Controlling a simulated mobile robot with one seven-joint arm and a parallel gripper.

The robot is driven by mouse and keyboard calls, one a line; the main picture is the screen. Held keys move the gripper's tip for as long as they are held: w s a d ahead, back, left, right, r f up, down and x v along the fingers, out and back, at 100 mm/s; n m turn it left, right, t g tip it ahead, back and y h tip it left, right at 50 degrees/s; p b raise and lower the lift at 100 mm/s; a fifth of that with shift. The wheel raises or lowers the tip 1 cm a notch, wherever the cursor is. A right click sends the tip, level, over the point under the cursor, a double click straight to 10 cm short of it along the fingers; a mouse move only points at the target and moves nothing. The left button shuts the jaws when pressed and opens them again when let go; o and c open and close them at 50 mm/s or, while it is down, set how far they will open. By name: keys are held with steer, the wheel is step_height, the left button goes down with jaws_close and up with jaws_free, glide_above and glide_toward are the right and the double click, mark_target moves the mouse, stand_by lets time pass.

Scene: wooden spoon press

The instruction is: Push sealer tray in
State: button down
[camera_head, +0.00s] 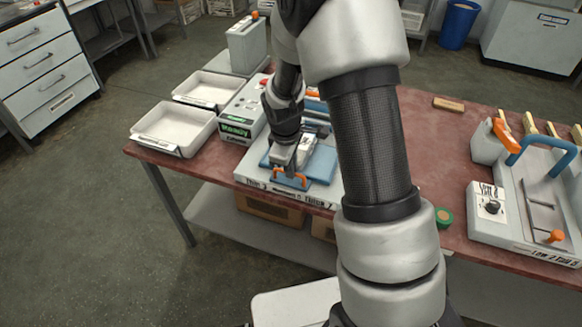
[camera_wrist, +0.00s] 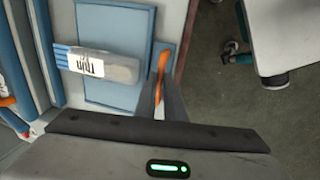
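The sealer's light blue tray (camera_head: 321,166) sits at the front of the white sealer machine on the red table. Its orange handle (camera_head: 291,182) faces the front edge. In the wrist view, the flat blue tray (camera_wrist: 105,97) has a grey-white packet labelled "Thin" (camera_wrist: 108,67) lying across it. My gripper (camera_head: 290,168) is at the handle from above. In the wrist view, the two fingers (camera_wrist: 160,80) are close together with the orange handle (camera_wrist: 161,60) between them. My arm hides part of the machine in the head view.
Two white bins (camera_head: 174,126) and a green-lit "Ready" box (camera_head: 239,122) stand left of the sealer. Another press with a blue handle (camera_head: 541,148) stands right. A green-topped roll (camera_head: 444,217) lies near the front edge. The floor in front of the table is partly clear.

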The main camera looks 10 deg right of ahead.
mark_target(301, 157)
steer(key=shift+w+d+r, duration=0.1)
steer(key=shift+w+d, duration=0.6)
steer(key=shift+w, duration=0.35)
steer(key=shift+w+d+f, duration=0.1)
steer(key=shift+w+d, duration=0.6)
steer(key=shift+w, duration=0.3)
steer(key=shift+w+d+r, duration=0.1)
steer(key=shift+w+d, duration=0.6)
steer(key=shift+w, duration=0.35)
steer(key=c, duration=1.8)
jaws_free()
steer(key=shift+w, duration=0.1)
steer(key=shift+c, duration=0.2)
steer(key=s+a+r, duration=0.1)
steer(key=s+r, duration=0.2)
steer(key=r, duration=1.4)
steer(key=shift+a+p, duration=0.4)
